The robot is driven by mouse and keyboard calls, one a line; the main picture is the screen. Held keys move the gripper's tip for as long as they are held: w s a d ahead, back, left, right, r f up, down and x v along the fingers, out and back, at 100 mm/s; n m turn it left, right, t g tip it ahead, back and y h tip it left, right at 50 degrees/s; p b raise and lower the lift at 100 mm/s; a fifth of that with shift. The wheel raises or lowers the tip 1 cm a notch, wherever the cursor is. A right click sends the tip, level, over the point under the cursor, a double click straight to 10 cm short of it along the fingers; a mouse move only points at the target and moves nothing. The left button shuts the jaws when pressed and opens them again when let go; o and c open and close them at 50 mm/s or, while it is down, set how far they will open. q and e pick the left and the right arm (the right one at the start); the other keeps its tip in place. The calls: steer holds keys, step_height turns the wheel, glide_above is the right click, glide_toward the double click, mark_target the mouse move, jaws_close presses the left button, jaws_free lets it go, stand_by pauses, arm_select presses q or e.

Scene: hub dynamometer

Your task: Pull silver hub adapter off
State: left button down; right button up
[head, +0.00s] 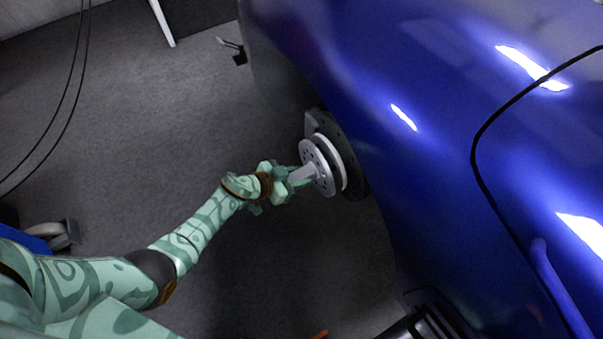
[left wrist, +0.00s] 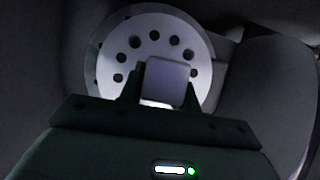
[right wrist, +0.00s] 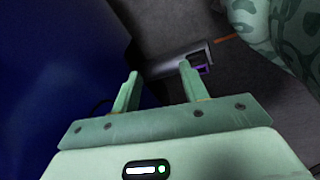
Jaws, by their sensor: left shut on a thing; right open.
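The silver hub adapter (head: 317,167) is a round plate with a ring of holes and a protruding block-like stub. It sits at the wheel hub on the side of the blue car, in front of a dark disc (head: 348,160). My left gripper (head: 302,176) is shut on the adapter's stub. In the left wrist view the stub stands between the fingers (left wrist: 163,92), with the holed plate of the adapter (left wrist: 150,42) behind it. My right gripper (right wrist: 158,85) is open and empty in the right wrist view, and is not seen in the head view.
The blue car body (head: 430,110) fills the right side, close beside the hub. Grey floor (head: 130,120) lies open to the left. Dark cables (head: 70,105) hang at the far left, and a caster wheel (head: 60,232) stands below them. A grey cylindrical object (right wrist: 180,62) lies beyond my right gripper.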

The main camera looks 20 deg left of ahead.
arm_select(q)
steer(key=shift+s+a+r+p, duration=0.1)
steer(key=shift+s+a+p, duration=0.25)
steer(key=shift+s+a, duration=0.45)
steer(key=shift+s+a+r+p, duration=0.1)
steer(key=shift+s+a+p, duration=0.25)
steer(key=shift+s+a, duration=0.45)
steer(key=shift+s+d, duration=0.15)
